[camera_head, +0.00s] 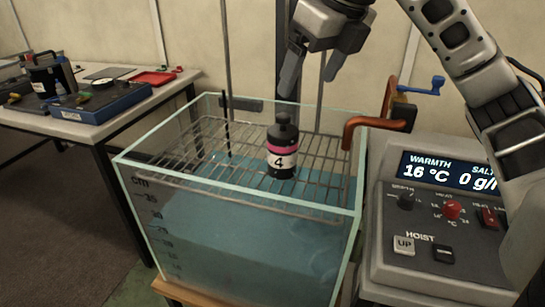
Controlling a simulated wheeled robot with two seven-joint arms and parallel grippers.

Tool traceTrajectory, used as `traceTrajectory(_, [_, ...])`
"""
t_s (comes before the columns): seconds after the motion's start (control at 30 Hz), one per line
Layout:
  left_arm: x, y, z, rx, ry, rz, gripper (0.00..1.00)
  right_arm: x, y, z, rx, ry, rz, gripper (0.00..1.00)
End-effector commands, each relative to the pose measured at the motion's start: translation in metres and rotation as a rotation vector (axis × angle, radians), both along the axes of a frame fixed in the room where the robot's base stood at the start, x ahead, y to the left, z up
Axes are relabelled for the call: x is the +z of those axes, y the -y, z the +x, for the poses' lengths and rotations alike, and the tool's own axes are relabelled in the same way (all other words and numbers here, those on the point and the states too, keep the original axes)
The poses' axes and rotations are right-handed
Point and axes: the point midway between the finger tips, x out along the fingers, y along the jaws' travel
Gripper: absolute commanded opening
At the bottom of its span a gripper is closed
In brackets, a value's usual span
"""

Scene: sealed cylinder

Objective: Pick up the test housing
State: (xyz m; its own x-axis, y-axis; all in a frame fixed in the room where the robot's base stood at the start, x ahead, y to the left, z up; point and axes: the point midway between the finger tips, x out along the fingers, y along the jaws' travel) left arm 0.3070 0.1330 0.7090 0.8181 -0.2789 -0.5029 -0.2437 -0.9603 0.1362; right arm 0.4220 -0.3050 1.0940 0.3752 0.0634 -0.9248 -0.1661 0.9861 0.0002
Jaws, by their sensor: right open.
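The test housing looks to be the black cylinder (283,146) with a pink band and a white label reading 4. It stands upright on a wire rack (222,158) inside a glass tank. My right gripper (309,82) is above the cylinder and a little to its right, fingers pointing down. Its fingers are apart, with nothing between them, and it does not touch the cylinder. My left gripper is not in view.
The glass tank (134,171) holds blue water below the rack. A copper-coloured pipe or hook (375,123) reaches over its right rim. A control panel (410,240) reading 16 °C stands to the right. A table (95,132) with tools and trays is at left.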

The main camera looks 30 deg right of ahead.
Motion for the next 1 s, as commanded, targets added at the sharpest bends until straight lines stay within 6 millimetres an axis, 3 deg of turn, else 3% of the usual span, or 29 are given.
traceTrajectory(0.43, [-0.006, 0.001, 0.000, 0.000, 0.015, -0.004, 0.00, -0.080, -0.005, 0.030, 0.001, -0.005, -0.001, 0.81])
traceTrajectory(0.77, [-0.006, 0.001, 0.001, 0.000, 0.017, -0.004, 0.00, -0.106, -0.007, 0.043, 0.002, -0.002, 0.001, 0.81])
traceTrajectory(1.0, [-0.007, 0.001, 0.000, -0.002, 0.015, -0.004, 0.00, -0.137, -0.007, 0.061, 0.003, -0.004, 0.000, 0.81])
